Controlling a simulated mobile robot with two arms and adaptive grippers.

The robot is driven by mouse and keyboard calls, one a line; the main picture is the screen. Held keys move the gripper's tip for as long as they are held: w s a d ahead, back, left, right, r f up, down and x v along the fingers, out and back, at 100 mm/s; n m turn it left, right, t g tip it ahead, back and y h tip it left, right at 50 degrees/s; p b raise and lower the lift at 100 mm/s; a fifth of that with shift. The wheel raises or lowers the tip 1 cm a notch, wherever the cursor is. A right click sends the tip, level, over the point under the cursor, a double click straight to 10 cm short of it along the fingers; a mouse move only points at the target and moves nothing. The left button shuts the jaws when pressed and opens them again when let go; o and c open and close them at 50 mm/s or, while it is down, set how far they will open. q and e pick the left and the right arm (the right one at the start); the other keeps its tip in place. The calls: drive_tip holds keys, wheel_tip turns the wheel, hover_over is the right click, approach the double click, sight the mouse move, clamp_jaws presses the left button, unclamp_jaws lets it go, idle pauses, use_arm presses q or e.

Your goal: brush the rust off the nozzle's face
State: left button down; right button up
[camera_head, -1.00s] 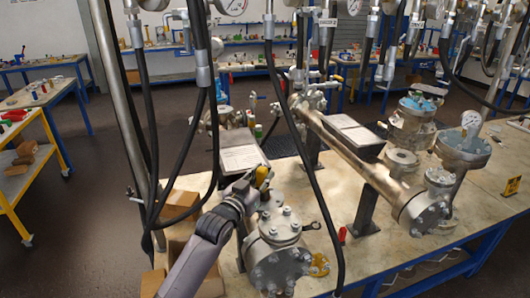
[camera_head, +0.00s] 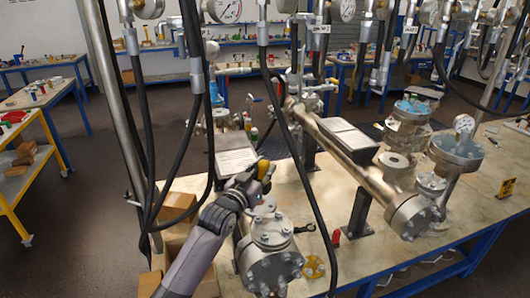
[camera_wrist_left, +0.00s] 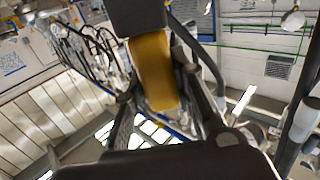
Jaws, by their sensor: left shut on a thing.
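My left gripper (camera_head: 258,177) is shut on a yellow-handled tool (camera_head: 264,170), held above the near end of the workbench. The left wrist view shows the yellow handle (camera_wrist_left: 152,70) between the dark fingers; the tool's working end cannot be made out. Just below the gripper is a grey round flange (camera_head: 263,206), partly covered by the gripper and arm; it may be the nozzle. It sits behind the near bolted metal vessel (camera_head: 271,250). I cannot tell whether the tool touches it, and no rust can be made out. My right gripper is not in view.
Black hoses (camera_head: 293,150) hang in front of the bench, close to my left arm. A long metal pipe vessel (camera_head: 350,155) lies to the right. A grey plate (camera_head: 236,161) stands behind the gripper. Cardboard boxes (camera_head: 178,206) are at the left.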

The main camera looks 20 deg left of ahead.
sight(265, 162)
use_arm(q)
drive_tip(key=shift+r+p, duration=0.3)
drive_tip(key=shift+r, duration=0.4)
drive_tip(key=shift+d+r+p, duration=0.1)
drive_tip(key=shift+r+p, duration=0.2)
drive_tip(key=shift+r, duration=0.05)
drive_tip(key=shift+w+r+p, duration=0.1)
drive_tip(key=shift+r+p, duration=0.45)
drive_tip(key=shift+r, duration=0.5)
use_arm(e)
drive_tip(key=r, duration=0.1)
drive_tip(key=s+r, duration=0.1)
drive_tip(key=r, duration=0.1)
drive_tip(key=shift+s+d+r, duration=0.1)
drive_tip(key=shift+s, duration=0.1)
use_arm(q)
drive_tip(key=shift+f, duration=0.1)
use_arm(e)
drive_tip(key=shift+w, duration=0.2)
